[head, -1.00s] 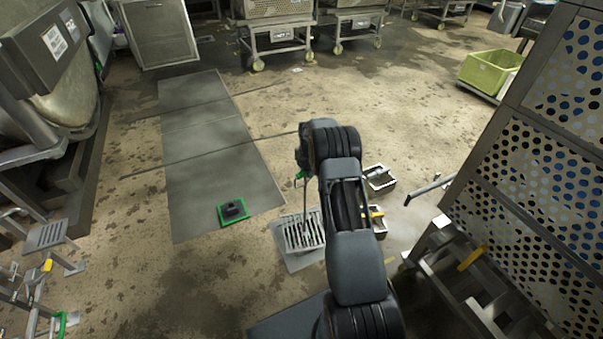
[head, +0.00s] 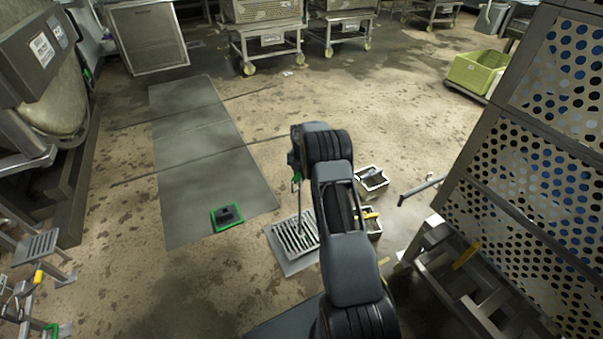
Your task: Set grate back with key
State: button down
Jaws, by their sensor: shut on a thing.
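The grate (head: 292,238) is a light slotted metal panel at floor level, below and slightly left of my arm in the head view. A grey surround (head: 300,264) shows along its lower edge. Whether the grate sits flush in it I cannot tell. My gripper (head: 297,174) is above the grate's far edge, mostly hidden behind the arm's end. It is shut on the key (head: 299,203), a thin upright rod with green near the top, reaching down towards the grate. The key's lower tip is too small to make out.
Two small open boxes (head: 372,182) stand right of my arm, the nearer with a yellow piece. A perforated rack (head: 530,150) blocks the right side. Open floor lies beyond.

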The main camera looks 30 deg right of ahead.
jog(key=shift+r, duration=0.15)
jog(key=shift+f+b, duration=1.15)
jog(key=shift+f, duration=0.85)
jog(key=shift+f+b, duration=0.75)
jog(key=shift+f, duration=0.5)
jog(key=m, duration=0.4)
jog(key=shift+s+d, duration=0.15)
jog(key=shift+s, duration=0.15)
jog(key=shift+s+m, duration=0.15)
jog(key=shift+m, duration=1.05)
jog(key=shift+r+p, duration=0.7)
jog(key=shift+r, duration=0.05)
